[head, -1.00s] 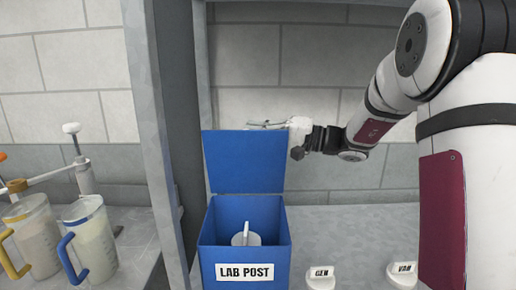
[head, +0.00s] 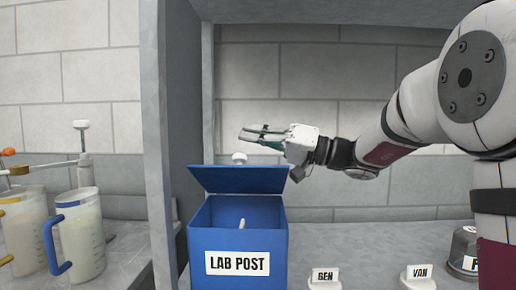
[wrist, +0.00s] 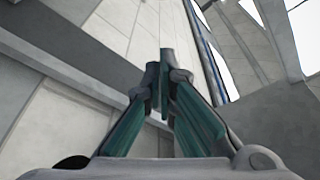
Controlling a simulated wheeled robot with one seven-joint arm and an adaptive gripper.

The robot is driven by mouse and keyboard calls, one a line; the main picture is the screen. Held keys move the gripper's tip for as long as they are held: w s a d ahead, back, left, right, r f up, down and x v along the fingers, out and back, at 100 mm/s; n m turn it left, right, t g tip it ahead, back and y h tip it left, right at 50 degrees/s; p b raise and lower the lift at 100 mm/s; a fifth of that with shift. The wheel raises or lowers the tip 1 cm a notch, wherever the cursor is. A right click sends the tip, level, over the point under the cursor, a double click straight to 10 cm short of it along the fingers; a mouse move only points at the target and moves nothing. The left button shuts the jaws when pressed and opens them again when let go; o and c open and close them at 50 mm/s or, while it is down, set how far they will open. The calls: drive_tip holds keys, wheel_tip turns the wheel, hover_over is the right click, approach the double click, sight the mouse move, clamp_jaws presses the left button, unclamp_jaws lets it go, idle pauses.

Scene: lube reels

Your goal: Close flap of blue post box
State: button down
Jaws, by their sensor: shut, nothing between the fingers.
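The blue post box (head: 238,264), labelled LAB POST, stands on the grey counter in the head view. The opening still shows, with a white thing (head: 242,223) inside. My gripper (head: 243,134) is above the flap, reaching in from the right with its fingers pointing left. Its fingers are shut and hold nothing; no contact with the flap shows. In the wrist view the green fingers (wrist: 164,65) meet at their tips, and neither box nor flap shows.
A grey upright panel (head: 170,140) stands left of the box. Jugs (head: 82,235) stand beyond it. Small name holders marked BEN (head: 325,277) and VAN (head: 419,275) are right of the box. A white knob (head: 239,158) shows behind the flap.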

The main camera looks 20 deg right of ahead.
sight(242, 175)
drive_tip(key=s+f+n+b, duration=0.1)
drive_tip(key=b, duration=0.1)
drive_tip(key=s+a+f+n+b, duration=0.1)
drive_tip(key=b, duration=0.2)
drive_tip(key=shift+s+g+y+b, duration=0.15)
drive_tip(key=shift+g+y+b, duration=0.15)
drive_tip(key=shift+b, duration=0.05)
drive_tip(key=s+n+b, duration=0.1)
drive_tip(key=b, duration=0.2)
drive_tip(key=s+f+n+b, duration=0.1)
drive_tip(key=b, duration=0.1)
drive_tip(key=s+f+n+g+y+b, duration=0.1)
drive_tip(key=n+b, duration=0.1)
drive_tip(key=b, duration=0.1)
drive_tip(key=shift+s+a+f+b, duration=0.1)
drive_tip(key=shift+a+f+b, duration=0.1)
drive_tip(key=shift+a+b, duration=0.15)
drive_tip(key=shift+a, duration=0.1)
